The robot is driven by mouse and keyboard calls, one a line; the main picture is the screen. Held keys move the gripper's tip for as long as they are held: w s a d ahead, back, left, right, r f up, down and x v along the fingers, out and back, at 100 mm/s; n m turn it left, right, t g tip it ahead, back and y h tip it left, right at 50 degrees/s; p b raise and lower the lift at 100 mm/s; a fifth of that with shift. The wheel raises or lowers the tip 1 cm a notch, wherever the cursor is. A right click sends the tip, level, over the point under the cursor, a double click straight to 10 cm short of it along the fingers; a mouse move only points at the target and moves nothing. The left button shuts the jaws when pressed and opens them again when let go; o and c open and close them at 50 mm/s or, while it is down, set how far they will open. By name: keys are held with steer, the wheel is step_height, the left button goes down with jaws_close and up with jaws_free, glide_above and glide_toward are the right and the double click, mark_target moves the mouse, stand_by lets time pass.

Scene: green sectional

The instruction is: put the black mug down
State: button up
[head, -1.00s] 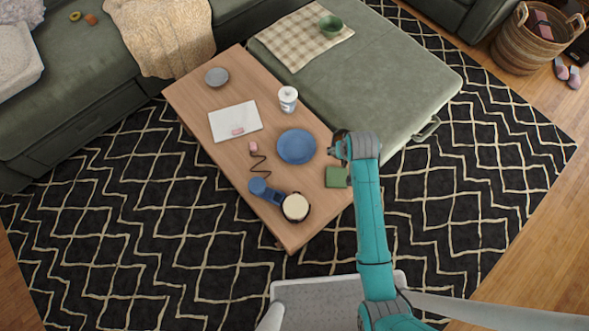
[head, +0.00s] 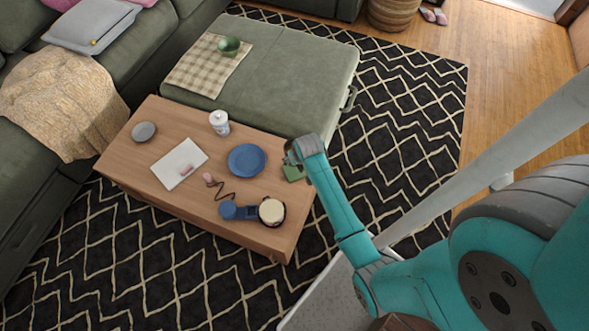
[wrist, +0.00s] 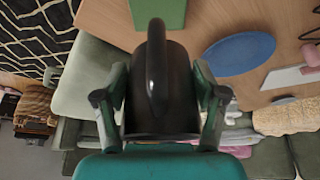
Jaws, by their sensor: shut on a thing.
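The black mug (wrist: 172,100) is between the two fingers of my gripper (wrist: 161,97) in the wrist view, with its handle facing the camera. My gripper is shut on it. In the head view my gripper (head: 293,153) is at the right end of the wooden coffee table (head: 140,178), beside a green square (head: 294,173). There the mug is mostly hidden by my gripper. The green square also shows just past the mug in the wrist view (wrist: 158,12). I cannot tell whether the mug touches the table.
A blue plate (head: 247,160) lies left of my gripper. A white lidded cup (head: 219,122), a white tablet-like slab (head: 179,163), a grey bowl (head: 144,131) and a blue appliance with a round cream top (head: 271,211) are also on the table. The green ottoman (head: 290,70) adjoins its far side.

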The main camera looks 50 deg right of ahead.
steer(key=shift+d+f, duration=0.1)
steer(key=shift+f, duration=4.2)
steer(key=shift+f, duration=0.1)
steer(key=o, duration=1.5)
steer(key=shift+o, duration=0.2)
steer(key=v, duration=1.2)
steer(key=s+a+r+n+t, duration=0.1)
steer(key=s+a+r+t, duration=0.2)
steer(key=s+a, duration=0.4)
steer(key=s+a+r+n+t, duration=0.1)
steer(key=s+a+r+t, duration=0.15)
steer(key=s+a, duration=0.4)
steer(key=s+a+r+n+t, duration=0.1)
steer(key=s+a+r, duration=0.1)
steer(key=s+r, duration=0.2)
steer(key=s+a+r+n+t+y, duration=0.1)
steer(key=s+r, duration=0.3)
steer(key=r, duration=0.7)
steer(key=s+a+r+n+t+y, duration=0.1)
steer(key=s+a+r+t, duration=0.1)
steer(key=s+r, duration=0.3)
step_height(320, 180, up, 3)
steer(key=shift+a+r+t, duration=0.2)
steer(key=shift+a+t, duration=0.1)
steer(key=shift+t, duration=0.35)
